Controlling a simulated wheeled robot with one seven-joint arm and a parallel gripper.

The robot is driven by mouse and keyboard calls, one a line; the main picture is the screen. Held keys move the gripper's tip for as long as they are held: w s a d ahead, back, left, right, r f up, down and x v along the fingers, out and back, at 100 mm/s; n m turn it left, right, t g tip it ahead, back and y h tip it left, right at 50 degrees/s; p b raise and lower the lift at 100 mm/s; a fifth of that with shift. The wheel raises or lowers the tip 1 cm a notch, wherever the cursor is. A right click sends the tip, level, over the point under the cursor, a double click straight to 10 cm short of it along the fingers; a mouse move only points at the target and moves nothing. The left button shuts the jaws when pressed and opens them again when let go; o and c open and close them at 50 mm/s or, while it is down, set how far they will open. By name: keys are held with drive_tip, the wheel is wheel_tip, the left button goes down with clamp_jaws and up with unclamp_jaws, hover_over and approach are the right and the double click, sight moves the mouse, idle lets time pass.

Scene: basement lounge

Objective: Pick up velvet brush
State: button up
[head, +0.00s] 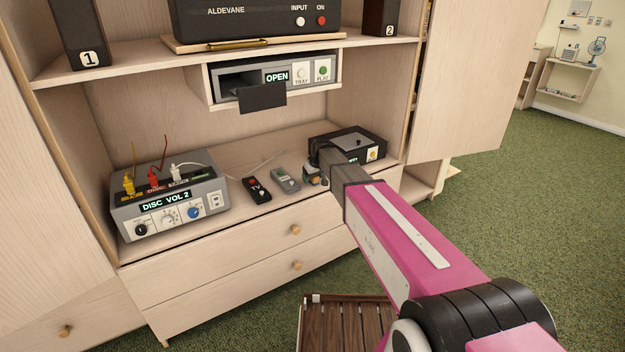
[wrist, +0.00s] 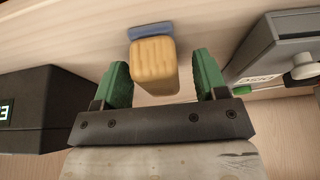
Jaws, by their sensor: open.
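The velvet brush (wrist: 154,63) shows in the wrist view as a pale wooden block with a blue pad (wrist: 164,31) along its far edge. It lies on the light wood surface. My gripper (wrist: 165,78) is open, with one green finger on each side of the block. Gaps show between the fingers and the wood. In the head view my gripper (head: 314,177) is low over the cabinet ledge, beside the black box; the brush cannot be made out clearly there.
The black box (head: 349,148) stands close to my gripper. A grey handheld device (head: 286,181) and black TV remote (head: 257,190) lie to its left. The grey disc unit (head: 170,205) stands farther left. A player with its tray out (head: 262,96) hangs above. A slatted wooden stool (head: 345,325) is below.

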drive_tip(key=shift+f, duration=0.1)
drive_tip(key=c, duration=1.1)
drive_tip(key=shift+r, duration=0.65)
wheel_tip(320, 180, up, 3)
drive_tip(key=shift+f, duration=0.2)
drive_tip(key=s+a+r, duration=0.4)
drive_tip(key=s+a, duration=0.1)
drive_tip(key=s+a+r, duration=0.3)
drive_tip(key=shift+s+r, duration=0.1)
drive_tip(key=shift+s, duration=0.15)
